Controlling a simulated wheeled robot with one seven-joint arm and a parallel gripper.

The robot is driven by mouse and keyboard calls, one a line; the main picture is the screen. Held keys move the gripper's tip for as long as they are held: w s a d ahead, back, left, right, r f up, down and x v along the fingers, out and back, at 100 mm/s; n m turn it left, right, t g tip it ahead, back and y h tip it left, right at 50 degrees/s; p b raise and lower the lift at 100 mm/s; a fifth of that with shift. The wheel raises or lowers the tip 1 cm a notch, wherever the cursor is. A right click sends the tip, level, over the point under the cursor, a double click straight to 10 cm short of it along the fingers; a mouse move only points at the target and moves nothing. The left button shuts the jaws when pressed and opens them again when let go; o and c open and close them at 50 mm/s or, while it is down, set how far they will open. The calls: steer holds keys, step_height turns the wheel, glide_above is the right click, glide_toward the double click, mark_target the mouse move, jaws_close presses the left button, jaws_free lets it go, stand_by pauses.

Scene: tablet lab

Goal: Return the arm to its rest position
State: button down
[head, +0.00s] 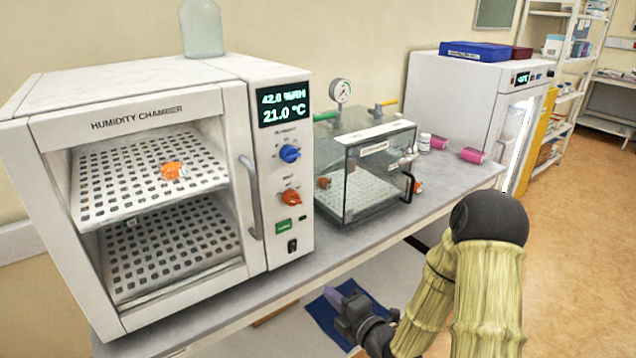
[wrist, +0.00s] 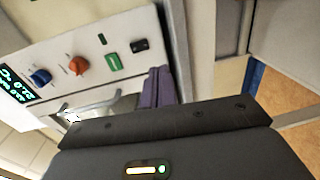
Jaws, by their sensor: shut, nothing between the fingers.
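My gripper (head: 333,296) is low in front of the bench, below the bench's front edge and right of the humidity chamber (head: 158,110). Its purple fingers are together and hold nothing. In the wrist view the fingers (wrist: 155,88) are close together, with the control panel of the chamber beyond them. My arm, in a ribbed yellow sleeve with a dark joint, is bent at the lower right of the head view. The gripper appears apart from the bench.
The bench (head: 445,185) carries the chamber, a clear vacuum box (head: 375,170) with a gauge, and a white cabinet (head: 460,95). An orange-capped item (head: 172,171) lies on the chamber's upper shelf. Pink items (head: 472,155) lie on the bench. Open floor (head: 570,250) is at right.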

steer(key=s+d+r+m+g+h+p, duration=0.4)
steer(key=s+m, duration=0.4)
steer(key=m, duration=0.4)
steer(key=s+d+r+m+g+h+p, duration=0.5)
steer(key=s+d+r+m+g, duration=0.1)
steer(key=m, duration=0.6)
steer(key=s+r+g, duration=0.1)
steer(key=s+r, duration=0.1)
steer(key=s, duration=0.1)
steer(key=shift+d+m+h, duration=0.15)
steer(key=shift+m+h, duration=0.15)
